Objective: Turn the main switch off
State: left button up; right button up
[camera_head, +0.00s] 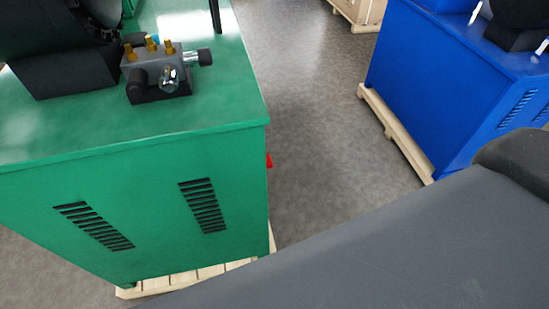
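A small red part (269,161) sticks out from the right side of the green machine (130,205). It may be the main switch, but only its edge shows past the corner and I cannot tell its position. The machine's right side face is turned away from me. Neither of my grippers is in view. A dark grey link of my own arm covers the lower right of the picture.
A grey valve block (158,70) with brass fittings sits on the green top. A wooden pallet (190,279) lies under the machine. A blue machine (440,85) stands on another pallet (395,135) at the right. Grey floor (320,120) lies clear between them.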

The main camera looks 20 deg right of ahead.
aim_at(269, 165)
jog(key=l+u, duration=0.1)
jog(key=l, duration=0.55)
jog(key=k+l+u, duration=0.1)
jog(key=l, duration=0.55)
jog(key=l+u, duration=0.1)
jog(key=l, duration=0.75)
jog(key=k+l, duration=0.1)
jog(key=l, duration=0.75)
jog(key=l+u, duration=0.15)
jog(key=l, duration=0.7)
